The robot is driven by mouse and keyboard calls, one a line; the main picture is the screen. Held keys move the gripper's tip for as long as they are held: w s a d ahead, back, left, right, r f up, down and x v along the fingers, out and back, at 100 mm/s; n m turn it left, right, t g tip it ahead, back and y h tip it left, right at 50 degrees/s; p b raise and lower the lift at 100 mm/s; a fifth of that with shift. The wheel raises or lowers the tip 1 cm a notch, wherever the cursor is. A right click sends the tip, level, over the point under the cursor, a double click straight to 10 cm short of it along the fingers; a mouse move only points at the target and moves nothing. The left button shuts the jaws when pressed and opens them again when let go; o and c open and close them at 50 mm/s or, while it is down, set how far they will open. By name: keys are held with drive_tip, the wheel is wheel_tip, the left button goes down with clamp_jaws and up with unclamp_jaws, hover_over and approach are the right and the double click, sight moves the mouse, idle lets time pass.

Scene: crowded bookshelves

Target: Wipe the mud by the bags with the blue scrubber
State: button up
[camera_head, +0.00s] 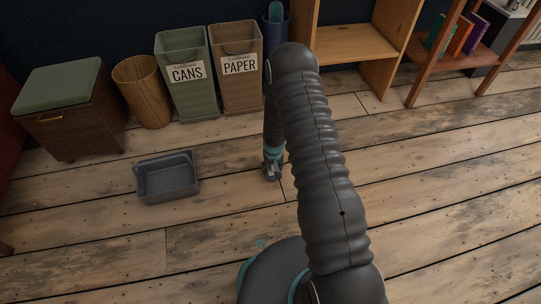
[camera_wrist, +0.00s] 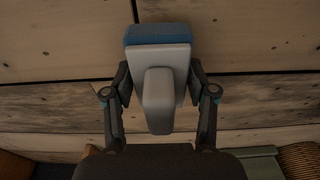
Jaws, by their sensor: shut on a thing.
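My gripper (camera_wrist: 159,88) is shut on the scrubber, which has a grey handle and a blue pad (camera_wrist: 160,34), in the wrist view. The pad faces away from the palm, and wooden floor shows beyond it. In the head view my gripper (camera_head: 272,168) hangs low over the floor, in front of the paper bin and right of a grey tub. The scrubber is too small and covered to make out clearly there. I see no mud and no bags in either view.
A grey tub (camera_head: 168,181) stands on the plank floor (camera_head: 420,190). Behind it are a green-lidded hamper (camera_head: 70,125), a wicker basket (camera_head: 143,92), a cans bin (camera_head: 190,95) and a paper bin (camera_head: 238,92). Shelves (camera_head: 350,45) stand at the back right. Floor at right is clear.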

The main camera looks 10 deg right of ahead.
drive_tip(key=r, duration=0.1)
drive_tip(key=a+r+p, duration=0.1)
drive_tip(key=r, duration=0.1)
drive_tip(key=shift+w, duration=0.1)
drive_tip(key=shift+r+p, duration=0.85)
drive_tip(key=shift+r, duration=0.9)
